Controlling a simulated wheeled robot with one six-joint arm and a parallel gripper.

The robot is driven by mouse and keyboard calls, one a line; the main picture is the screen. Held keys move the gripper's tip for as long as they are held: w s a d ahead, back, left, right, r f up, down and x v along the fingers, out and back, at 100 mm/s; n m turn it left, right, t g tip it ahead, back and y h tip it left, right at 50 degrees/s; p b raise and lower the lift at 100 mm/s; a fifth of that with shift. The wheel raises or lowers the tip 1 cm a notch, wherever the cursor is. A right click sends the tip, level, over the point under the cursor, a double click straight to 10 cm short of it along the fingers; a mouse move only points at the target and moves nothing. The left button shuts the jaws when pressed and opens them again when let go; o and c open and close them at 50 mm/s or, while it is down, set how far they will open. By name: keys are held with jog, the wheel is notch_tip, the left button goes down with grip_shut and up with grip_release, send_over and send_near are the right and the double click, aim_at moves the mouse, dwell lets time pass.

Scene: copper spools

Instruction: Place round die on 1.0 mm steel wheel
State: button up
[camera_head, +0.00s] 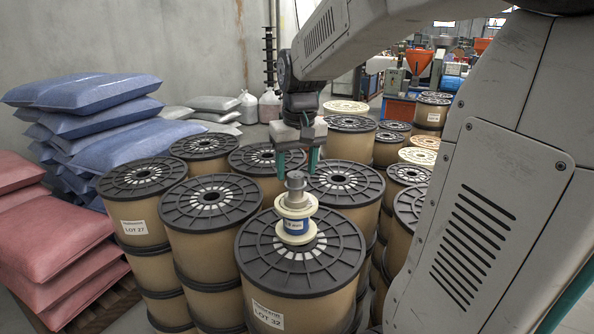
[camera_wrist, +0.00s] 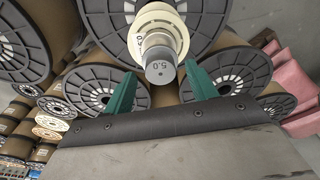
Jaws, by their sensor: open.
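A stepped grey round piece (camera_head: 296,203) sits on top of the wheel. In the wrist view, the grey piece's end face (camera_wrist: 161,72) reads 5.0, with the cream wheel (camera_wrist: 157,19) beyond it. The wheel's label is too small to read surely. My gripper (camera_head: 296,174) is open, with its green fingers pointing down over the grey piece. In the wrist view, the fingertips (camera_wrist: 160,70) lie either side of it; I cannot see contact.
Several large brown spools with black slotted flanges (camera_head: 211,203) crowd around, stacked in columns. Blue sacks (camera_head: 85,120) and red sacks (camera_head: 60,245) are piled at left by the grey wall (camera_head: 130,40). Orange and blue machinery (camera_head: 418,62) stands at the back.

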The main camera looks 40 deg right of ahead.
aim_at(299, 178)
notch_tip(299, 178, up, 11)
jog(key=s, duration=0.1)
jog(key=s+a+f+n, duration=0.1)
jog(key=s+a+f, duration=0.5)
jog(key=s, duration=0.3)
jog(key=s+a+f+n, duration=0.2)
jog(key=s+a+f, duration=0.5)
jog(key=s+a, duration=0.1)
jog(key=shift+s+a+n, duration=0.15)
jog(key=shift+s+n, duration=0.15)
jog(key=shift+s, duration=0.35)
